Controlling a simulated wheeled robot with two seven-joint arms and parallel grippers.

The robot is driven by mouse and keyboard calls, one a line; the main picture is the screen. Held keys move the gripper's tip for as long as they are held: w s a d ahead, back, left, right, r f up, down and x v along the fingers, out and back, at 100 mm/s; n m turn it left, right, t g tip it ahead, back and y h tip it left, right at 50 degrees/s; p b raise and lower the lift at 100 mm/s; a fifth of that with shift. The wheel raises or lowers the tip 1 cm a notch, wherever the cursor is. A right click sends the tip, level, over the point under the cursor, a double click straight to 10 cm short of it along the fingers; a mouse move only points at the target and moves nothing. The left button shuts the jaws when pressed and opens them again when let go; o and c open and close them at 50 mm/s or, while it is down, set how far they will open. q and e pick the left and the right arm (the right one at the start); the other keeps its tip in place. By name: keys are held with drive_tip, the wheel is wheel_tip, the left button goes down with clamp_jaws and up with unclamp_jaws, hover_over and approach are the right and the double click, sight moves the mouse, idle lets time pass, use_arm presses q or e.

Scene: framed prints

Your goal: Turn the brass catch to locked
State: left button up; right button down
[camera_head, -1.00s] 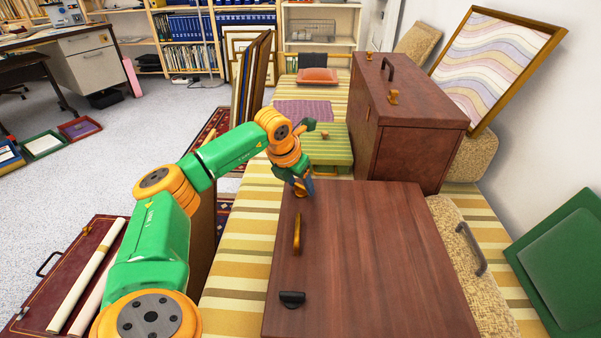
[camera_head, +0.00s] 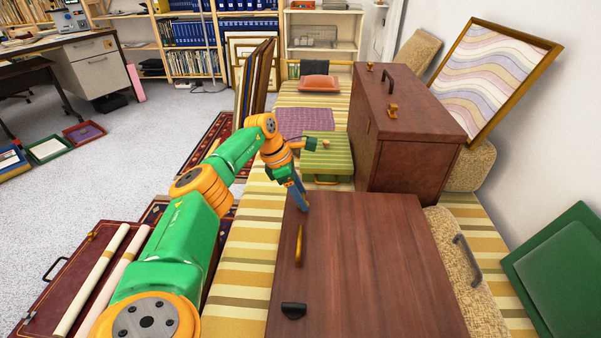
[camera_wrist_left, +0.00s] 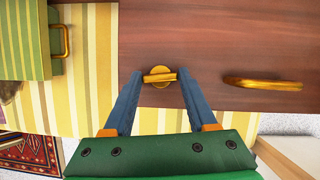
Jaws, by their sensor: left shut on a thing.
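The brass catch (camera_wrist_left: 160,76) is a round disc with a raised bar, set near the edge of a reddish-brown wooden case (camera_head: 370,265). In the wrist view the bar lies nearly crosswise between the fingers. My left gripper (camera_wrist_left: 161,76) is shut on the catch, with a blue finger at each end of the bar. In the head view my left gripper (camera_head: 303,207) reaches down to the far left corner of the case and hides the catch. No locked or unlocked marking is readable. My right gripper is not in view.
The case also has a brass handle (camera_head: 299,245) and a black fitting (camera_head: 293,310). A taller brown box (camera_head: 405,150) stands behind it. A green striped case (camera_head: 327,155) lies beyond the gripper. A woven case (camera_head: 465,265) is on the right.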

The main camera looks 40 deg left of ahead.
use_arm(q)
drive_tip(key=shift+w+m+b, duration=0.1)
drive_tip(key=shift+m+b, duration=0.25)
drive_tip(key=shift+m, duration=0.15)
drive_tip(key=shift+m+g, duration=0.3)
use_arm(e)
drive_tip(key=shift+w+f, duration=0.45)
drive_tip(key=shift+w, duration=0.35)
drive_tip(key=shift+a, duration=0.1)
use_arm(q)
drive_tip(key=o, duration=1.4)
drive_tip(key=shift+c, duration=0.2)
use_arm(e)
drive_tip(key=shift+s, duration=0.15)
